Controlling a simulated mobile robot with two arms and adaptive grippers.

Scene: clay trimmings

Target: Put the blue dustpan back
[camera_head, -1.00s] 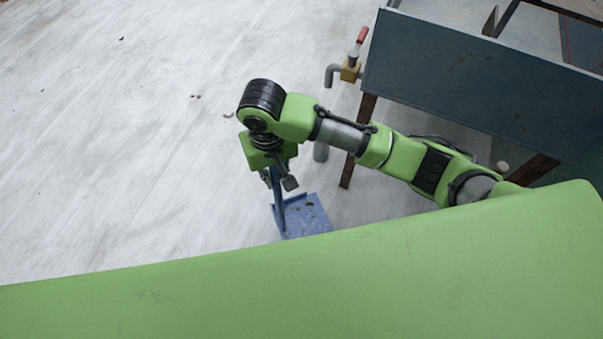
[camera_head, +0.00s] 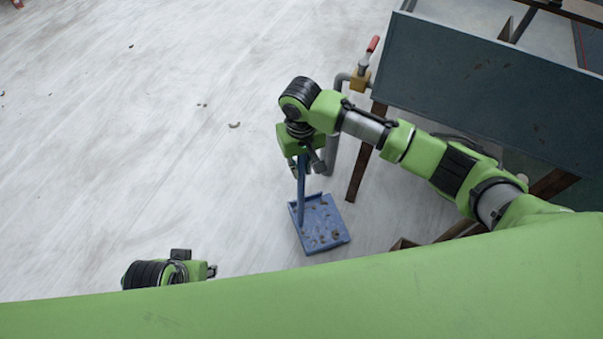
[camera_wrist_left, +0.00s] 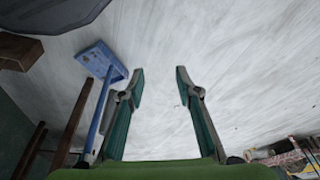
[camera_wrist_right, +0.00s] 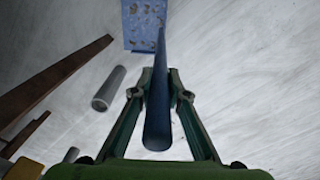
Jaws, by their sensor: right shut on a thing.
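The blue dustpan (camera_head: 333,226) hangs or stands below my right gripper (camera_head: 307,170), with its long blue handle (camera_head: 301,185) upright. Brown clay bits lie in its pan. My right gripper is shut on the handle. In the right wrist view the handle (camera_wrist_right: 158,115) runs between the fingers (camera_wrist_right: 160,82), and the pan (camera_wrist_right: 142,38) shows at the top. I cannot tell whether the pan touches the floor. My left gripper (camera_head: 212,271) shows partly at the lower left. Its fingers (camera_wrist_left: 160,78) are open and empty, with a blue pan and handle (camera_wrist_left: 100,62) off to their left.
A grey-blue table or basin (camera_head: 470,75) on brown legs stands at the right. Beside it is a pipe with a red-handled valve (camera_head: 371,46). A grey tube (camera_wrist_right: 108,88) is near the dustpan.

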